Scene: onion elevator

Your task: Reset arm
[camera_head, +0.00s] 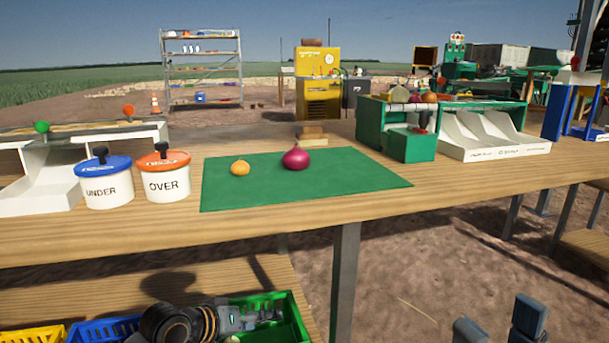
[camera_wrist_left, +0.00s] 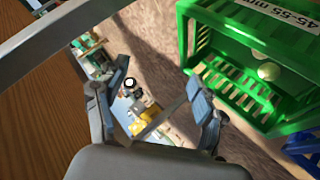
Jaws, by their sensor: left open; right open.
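A small yellow onion (camera_head: 240,168) and a larger red onion (camera_head: 295,158) sit apart on the green mat (camera_head: 370,180) on the wooden table. My right gripper (camera_head: 499,326) is at the bottom right of the head view, fingers spread and empty, low in front of the table. My left gripper (camera_wrist_left: 160,90) is open with nothing between its fingers in the left wrist view. In the head view, my left wrist is low at the bottom, over the green crate (camera_head: 297,322). That view does not show the left fingers clearly.
White tubs marked UNDER (camera_head: 109,190) and OVER (camera_head: 166,186) stand left of the mat. A green machine (camera_head: 409,146) and white chutes (camera_head: 478,135) stand to its right. A green crate (camera_wrist_left: 185,40) lies beside my left gripper, with a pale onion (camera_wrist_left: 269,71) inside.

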